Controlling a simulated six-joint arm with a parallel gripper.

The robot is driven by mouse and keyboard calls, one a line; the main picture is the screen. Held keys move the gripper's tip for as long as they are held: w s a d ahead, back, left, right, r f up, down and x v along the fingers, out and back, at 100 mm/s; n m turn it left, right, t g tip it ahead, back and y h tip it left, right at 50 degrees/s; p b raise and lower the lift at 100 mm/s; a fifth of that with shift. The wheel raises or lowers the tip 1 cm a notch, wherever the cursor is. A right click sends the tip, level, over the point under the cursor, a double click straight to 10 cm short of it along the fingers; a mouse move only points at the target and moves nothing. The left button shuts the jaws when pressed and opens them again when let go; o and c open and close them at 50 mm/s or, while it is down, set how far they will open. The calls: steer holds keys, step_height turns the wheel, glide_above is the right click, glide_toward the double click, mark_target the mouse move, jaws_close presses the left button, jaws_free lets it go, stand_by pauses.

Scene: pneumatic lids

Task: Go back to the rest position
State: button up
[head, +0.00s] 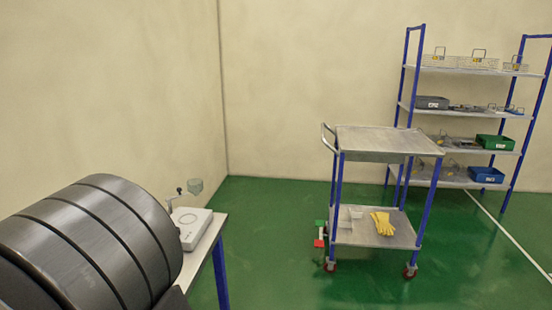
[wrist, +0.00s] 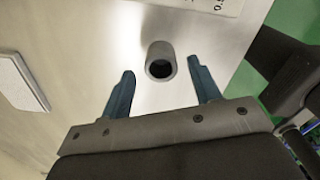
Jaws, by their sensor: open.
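My gripper (wrist: 164,86) shows in the wrist view with its two blue-grey fingers spread apart. Nothing is held between them. A short grey hollow cylinder (wrist: 160,59) stands on the bare metal surface (wrist: 100,30) just beyond and between the fingertips, apart from them. The gripper is not visible in the head view; a large dark ribbed rounded body fills the lower left there.
A trolley (head: 385,143) with yellow gloves (head: 382,223) and a shelf rack (head: 465,108) stand at right. Green floor (head: 280,240) lies between.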

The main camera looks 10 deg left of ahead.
steer(key=shift+f, duration=1.45)
step_height(320, 180, up, 12)
step_height(320, 180, down, 13)
steer(key=shift+d, duration=0.1)
steer(key=r, duration=0.5)
steer(key=shift+w, duration=0.25)
steer(key=w+d+r, duration=0.7)
steer(key=w+d, duration=0.1)
steer(key=w, duration=0.1)
steer(key=w+a+m, duration=0.1)
steer(key=w+m, duration=0.1)
steer(key=w+a+m, duration=0.3)
steer(key=w+m, duration=0.1)
steer(key=shift+a+r, duration=0.15)
steer(key=shift+a, duration=0.1)
steer(key=w+a+m, duration=0.3)
steer(key=w+m, duration=0.5)
steer(key=w, duration=0.1)
step_height(320, 180, down, 9)
steer(key=shift+a+r, duration=0.15)
steer(key=shift+r, duration=0.05)
